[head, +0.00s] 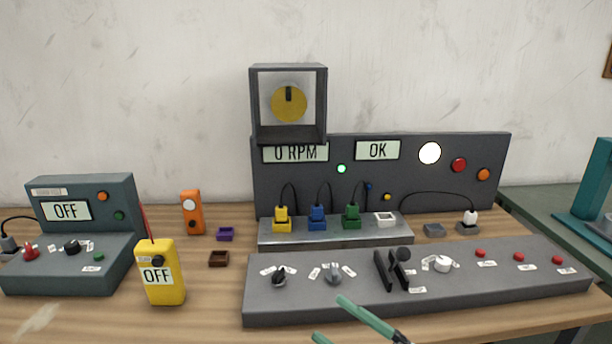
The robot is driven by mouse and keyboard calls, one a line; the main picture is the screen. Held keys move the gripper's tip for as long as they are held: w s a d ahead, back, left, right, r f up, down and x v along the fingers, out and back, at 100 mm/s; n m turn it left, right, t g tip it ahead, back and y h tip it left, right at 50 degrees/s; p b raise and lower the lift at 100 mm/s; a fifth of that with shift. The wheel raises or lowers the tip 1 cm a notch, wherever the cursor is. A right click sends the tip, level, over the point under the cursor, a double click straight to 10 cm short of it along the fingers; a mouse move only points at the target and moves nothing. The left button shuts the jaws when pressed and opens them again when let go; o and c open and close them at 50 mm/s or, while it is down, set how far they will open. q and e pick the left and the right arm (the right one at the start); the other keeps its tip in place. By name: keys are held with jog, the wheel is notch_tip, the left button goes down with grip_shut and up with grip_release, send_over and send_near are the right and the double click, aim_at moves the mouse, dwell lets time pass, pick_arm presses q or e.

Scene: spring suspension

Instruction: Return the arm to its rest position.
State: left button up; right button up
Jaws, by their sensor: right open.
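My right gripper (328,317) shows at the bottom edge, right of centre. Its two green fingers are apart, with nothing visible between them. The upper finger overlaps the front of the grey control panel (460,290) in the picture; I cannot tell the height between them. The lower finger is mostly cut off by the frame. My left gripper is not in view.
A grey console (80,194) reading OFF and a yellow meter (163,287) stand at left. An orange device (192,213) stands behind. A display panel (480,195) reads 0 RPM and OK. Yellow (282,222), blue (317,222) and green (352,220) plugs sit before it.

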jog(key=s+d+f+m+t+h+p, duration=0.1)
jog(key=s+d+f+m+h, duration=0.2)
jog(key=d+f+m+h, duration=0.25)
jog(key=s+d+f+m+h, duration=0.2)
jog(key=f+m+h, duration=0.3)
jog(key=f+m, duration=0.3)
jog(key=s+d+f+m+t+h+p, duration=0.1)
jog(key=s+d+f+m+h, duration=0.3)
jog(key=f, duration=0.5)
jog(key=s+f+m+g+h, duration=0.1)
jog(key=s+f+m+g, duration=0.2)
jog(key=s+f, duration=0.3)
jog(key=shift+s+f+m+g+h, duration=0.35)
jog(key=shift+s+g, duration=0.25)
jog(key=shift+s, duration=0.25)
jog(key=shift+p, duration=0.3)
jog(key=shift+w, duration=0.15)
